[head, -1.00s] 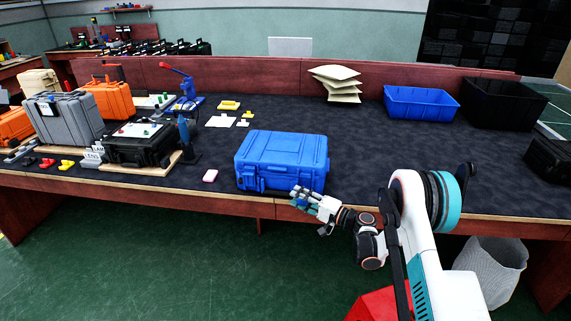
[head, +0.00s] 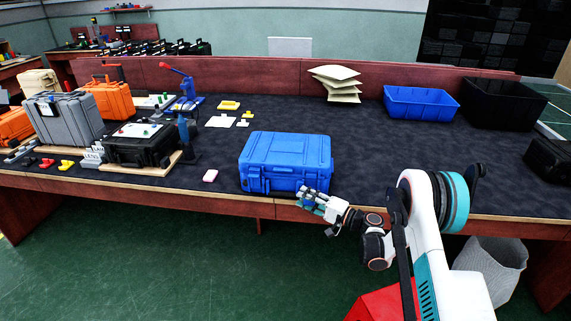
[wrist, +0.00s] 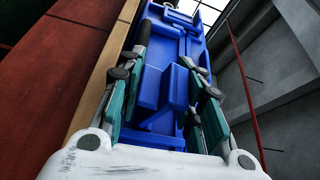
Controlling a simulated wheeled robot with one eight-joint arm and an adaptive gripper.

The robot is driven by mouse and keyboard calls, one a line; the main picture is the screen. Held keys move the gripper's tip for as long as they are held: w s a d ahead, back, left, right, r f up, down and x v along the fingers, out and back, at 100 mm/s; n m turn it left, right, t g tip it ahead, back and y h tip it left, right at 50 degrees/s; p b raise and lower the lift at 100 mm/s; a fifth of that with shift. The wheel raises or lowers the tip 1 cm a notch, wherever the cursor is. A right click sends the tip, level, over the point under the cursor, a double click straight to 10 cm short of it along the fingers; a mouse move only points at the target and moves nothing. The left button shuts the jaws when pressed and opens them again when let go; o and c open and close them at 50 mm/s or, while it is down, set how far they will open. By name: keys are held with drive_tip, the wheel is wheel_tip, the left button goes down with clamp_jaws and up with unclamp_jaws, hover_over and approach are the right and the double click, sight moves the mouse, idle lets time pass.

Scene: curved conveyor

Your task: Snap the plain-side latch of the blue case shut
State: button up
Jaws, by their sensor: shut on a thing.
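The blue case (head: 287,150) lies closed-looking on the dark bench top near its front edge. A latch-like part (head: 256,180) shows at the left of its front face. My gripper (head: 304,194) is at the right part of the front face. In the wrist view, the fingers of my gripper (wrist: 172,75) stand on both sides of a raised blue latch piece (wrist: 175,85) on the case (wrist: 150,125), shut on it. How far this latch is swung, and which side is plain, I cannot tell. The fingers partly hide the case front.
A black case (head: 140,147) on a board stands further left. A blue bin (head: 422,103) and a black bin (head: 503,104) stand at the back right.

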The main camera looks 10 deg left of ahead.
drive_tip(key=shift+d, duration=0.2)
drive_tip(key=shift+w+d, duration=0.2)
drive_tip(key=shift+d, duration=0.3)
drive_tip(key=shift+a, duration=0.2)
drive_tip(key=shift+s+a, duration=0.25)
drive_tip(key=shift+a, duration=0.8)
drive_tip(key=shift+c, duration=0.2)
drive_tip(key=o, duration=1.9)
